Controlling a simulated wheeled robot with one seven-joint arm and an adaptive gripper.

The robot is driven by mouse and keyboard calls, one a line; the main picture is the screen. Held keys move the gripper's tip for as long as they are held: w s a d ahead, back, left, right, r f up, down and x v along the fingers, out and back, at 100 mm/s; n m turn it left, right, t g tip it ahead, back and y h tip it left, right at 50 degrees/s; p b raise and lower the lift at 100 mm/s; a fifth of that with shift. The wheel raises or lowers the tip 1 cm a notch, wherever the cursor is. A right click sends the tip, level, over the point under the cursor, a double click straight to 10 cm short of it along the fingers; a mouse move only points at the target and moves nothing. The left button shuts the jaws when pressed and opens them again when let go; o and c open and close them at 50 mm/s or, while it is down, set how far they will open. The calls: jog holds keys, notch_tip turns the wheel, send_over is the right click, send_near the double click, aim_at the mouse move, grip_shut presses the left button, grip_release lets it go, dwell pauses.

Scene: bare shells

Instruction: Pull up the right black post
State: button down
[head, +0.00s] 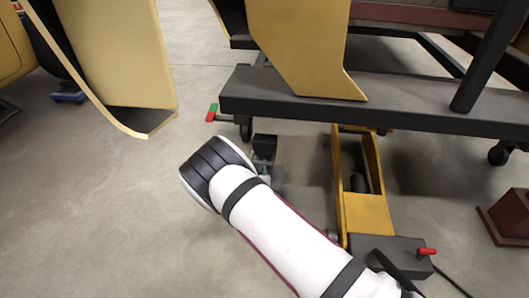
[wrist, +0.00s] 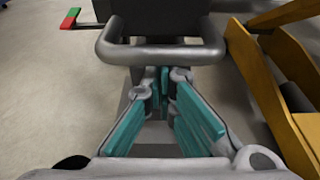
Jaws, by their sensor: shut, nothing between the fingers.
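A black post (head: 484,58) rises at a slant from the dark cart frame (head: 400,112) at the upper right of the head view. Its top is cut off by the picture edge. My gripper is low beside the cart, mostly hidden behind my white arm in the head view. In the wrist view my gripper (wrist: 165,76) has its teal-padded fingers shut and empty. It is well away from the slanted post. A grey rounded bar (wrist: 160,54) and a dark block (wrist: 153,18) lie just past the fingertips; I cannot tell whether they touch.
A yellow jack-like frame (head: 365,210) stands on the floor right of my arm. A red-green lever (head: 211,112) sticks out by a caster (head: 246,131). Yellow shell panels (head: 305,45) hang above. A dark red block (head: 508,216) is at right.

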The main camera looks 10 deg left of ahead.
aim_at(264, 146)
jog(key=shift+r, duration=0.1)
jog(key=shift+r+p, duration=4.3)
jog(key=shift+r, duration=0.95)
jog(key=shift+f+b, duration=0.9)
jog(key=shift+f, duration=0.5)
jog(key=s+p, duration=0.4)
jog(key=s, duration=0.5)
jog(key=shift+a, duration=0.15)
jog(key=shift+s+a, duration=0.1)
